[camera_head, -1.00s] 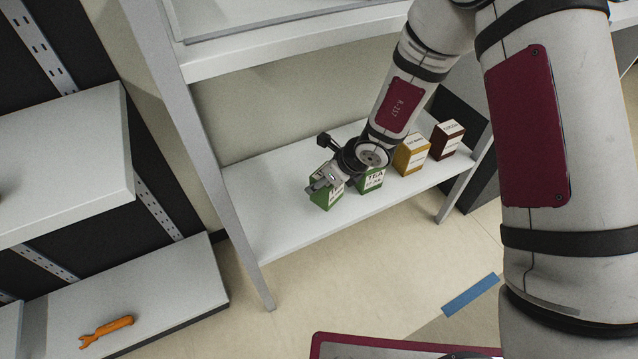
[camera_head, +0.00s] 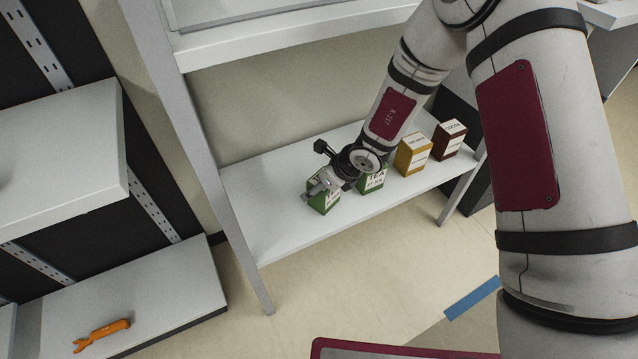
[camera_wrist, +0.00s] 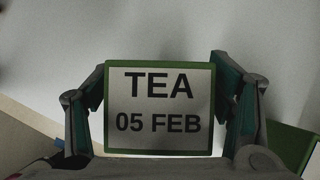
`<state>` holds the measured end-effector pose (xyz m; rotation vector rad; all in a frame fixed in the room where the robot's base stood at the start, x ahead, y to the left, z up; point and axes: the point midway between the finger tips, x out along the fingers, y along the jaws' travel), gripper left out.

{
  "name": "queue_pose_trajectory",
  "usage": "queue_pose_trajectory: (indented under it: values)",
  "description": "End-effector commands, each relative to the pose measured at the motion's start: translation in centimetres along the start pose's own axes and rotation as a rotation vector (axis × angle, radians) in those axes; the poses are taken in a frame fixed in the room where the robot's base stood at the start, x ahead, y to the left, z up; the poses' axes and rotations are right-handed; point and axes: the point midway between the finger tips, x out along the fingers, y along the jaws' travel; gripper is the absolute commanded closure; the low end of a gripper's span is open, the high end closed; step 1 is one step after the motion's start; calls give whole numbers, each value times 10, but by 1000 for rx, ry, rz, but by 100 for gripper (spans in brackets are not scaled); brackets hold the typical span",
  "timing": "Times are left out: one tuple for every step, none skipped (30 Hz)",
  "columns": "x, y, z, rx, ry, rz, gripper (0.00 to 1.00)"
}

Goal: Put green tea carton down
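The green tea carton (camera_head: 324,205) is at the left part of the white lower shelf, below my gripper (camera_head: 322,189). In the wrist view its pale top label (camera_wrist: 159,108) reads "TEA 05 FEB". The fingers of my gripper (camera_wrist: 160,92) lie along both sides of the carton and appear to press on it. The carton's base is at or just above the shelf board; I cannot tell which. A second green tea carton (camera_head: 374,182) stands just to the right, partly hidden behind my wrist.
The white shelf (camera_head: 290,235) also bears a yellow carton (camera_head: 412,155) and a dark brown carton (camera_head: 448,141) to the right. A shelf post (camera_head: 222,195) rises at the left. An orange wrench-like tool (camera_head: 100,335) lies on another low shelf.

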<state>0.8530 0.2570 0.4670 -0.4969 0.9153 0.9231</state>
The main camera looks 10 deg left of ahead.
Motion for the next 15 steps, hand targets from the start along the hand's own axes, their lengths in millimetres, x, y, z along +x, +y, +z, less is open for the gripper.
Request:
queue_pose_trajectory:
  values:
    - [0,0,0,0,0,0,22]
    - [0,0,0,0,0,0,22]
    - [0,0,0,0,0,0,22]
    - [0,0,0,0,0,0,22]
    - [0,0,0,0,0,0,22]
    - [0,0,0,0,0,0,22]
    - [0,0,0,0,0,0,22]
    - [0,0,0,0,0,0,22]
    - [-1,0,0,0,0,0,22]
    - [-2,0,1,0,0,0,22]
    - [-2,0,1,0,0,0,22]
    - [-6,0,2,0,0,-1,22]
    - [-10,-1,2,0,-1,-1,22]
    - [-14,-1,3,0,-1,-2,22]
    - [-21,0,3,-1,-1,-1,22]
